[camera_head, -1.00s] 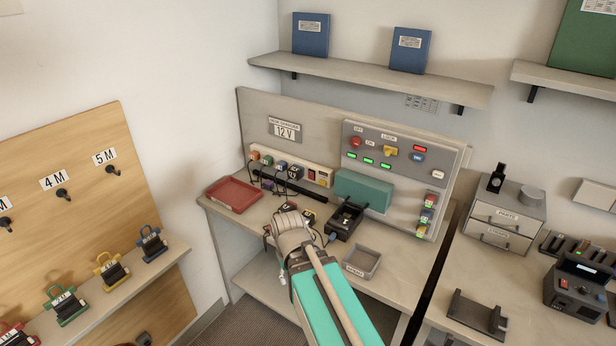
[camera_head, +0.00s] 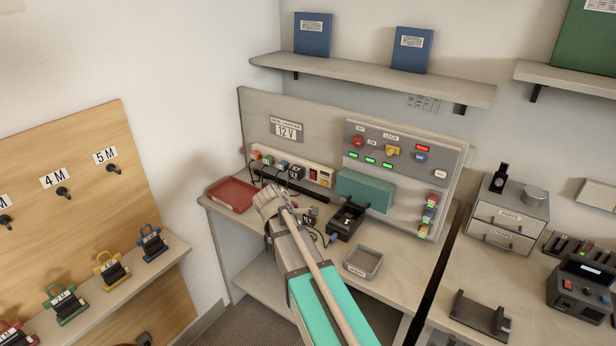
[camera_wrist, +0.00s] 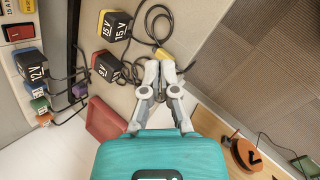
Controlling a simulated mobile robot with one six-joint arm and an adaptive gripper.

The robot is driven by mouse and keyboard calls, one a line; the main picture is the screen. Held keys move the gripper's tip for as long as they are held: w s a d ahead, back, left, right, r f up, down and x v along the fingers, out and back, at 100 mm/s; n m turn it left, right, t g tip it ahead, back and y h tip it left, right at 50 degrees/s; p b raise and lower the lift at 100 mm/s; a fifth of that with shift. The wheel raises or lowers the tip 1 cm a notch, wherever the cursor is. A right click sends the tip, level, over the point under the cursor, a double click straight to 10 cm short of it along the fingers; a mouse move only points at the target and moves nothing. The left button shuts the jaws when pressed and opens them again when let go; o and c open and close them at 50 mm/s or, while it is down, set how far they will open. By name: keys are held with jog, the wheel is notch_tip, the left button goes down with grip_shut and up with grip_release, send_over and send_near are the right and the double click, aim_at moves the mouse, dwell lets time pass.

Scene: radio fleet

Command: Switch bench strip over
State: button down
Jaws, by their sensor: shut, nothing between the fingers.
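The bench strip (camera_head: 322,178) is a pale power strip along the back of the bench, below the 12 V sign. Several coloured plugs sit in its left part, and a red switch and a yellow part are at its right. In the wrist view its red switch (camera_wrist: 20,32) is at the upper left, beside a black 12 V plug (camera_wrist: 32,66). My gripper (camera_wrist: 160,68) is shut and empty, above the bench's front area and apart from the strip.
Two loose adapters, 15 V (camera_wrist: 115,25) and 9 V (camera_wrist: 105,67), lie with cables between my gripper and the strip. A red tray (camera_head: 232,195) is at the bench's left end. A black device (camera_head: 346,220), a teal box (camera_head: 364,188) and a grey tray (camera_head: 362,262) stand to the right.

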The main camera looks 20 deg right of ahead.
jog(key=w+d+r+n+t+h, duration=0.1)
jog(key=w+r+n+t+h, duration=0.1)
jog(key=w+n, duration=0.4)
jog(key=w+d+r+n+t+h, duration=0.1)
jog(key=w+r+n+h, duration=0.1)
jog(key=w+n, duration=0.4)
jog(key=shift+w+r+n+t+b, duration=0.4)
jog(key=shift+w+r, duration=0.35)
jog(key=shift+w, duration=0.95)
jog(key=shift+d+f, duration=0.1)
jog(key=shift+d, duration=0.05)
jog(key=b, duration=0.4)
send_near(312, 175)
jog(key=x, duration=0.3)
jog(key=f+x, duration=0.1)
jog(key=x, duration=0.1)
jog(key=shift+s+a, duration=0.1)
jog(key=shift+a, duration=0.15)
jog(key=shift+w+d+r, duration=0.1)
jog(key=shift+w+d, duration=0.15)
jog(key=shift+d, duration=0.2)
jog(key=shift+w+d+r, duration=0.15)
jog(key=shift+w+d, duration=0.1)
jog(key=shift+d, duration=0.15)
